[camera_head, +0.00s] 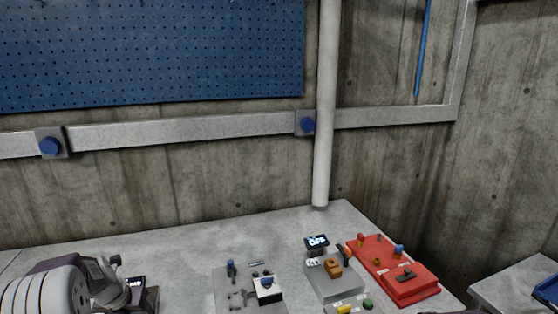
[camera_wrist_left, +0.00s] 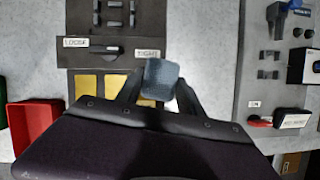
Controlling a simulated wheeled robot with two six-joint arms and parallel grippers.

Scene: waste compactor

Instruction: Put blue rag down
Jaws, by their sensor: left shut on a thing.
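A blue-grey rag (camera_wrist_left: 162,78), bunched into a small block, sits between the dark fingers of my left gripper (camera_wrist_left: 160,92) in the left wrist view. The gripper is shut on it, above a grey work surface and beside a dark panel. In the head view my left gripper (camera_head: 118,263) is at the lower left, over the bench; the rag cannot be made out there. My right gripper is in neither view.
The wrist view shows a dark panel (camera_wrist_left: 115,45) with a black handle and yellow pads, a red bin (camera_wrist_left: 32,122) and a grey fixture panel (camera_wrist_left: 275,95). The bench (camera_head: 190,248) also carries an OFF display (camera_head: 317,241) and a red panel (camera_head: 400,278). A pipe (camera_head: 324,120) stands behind.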

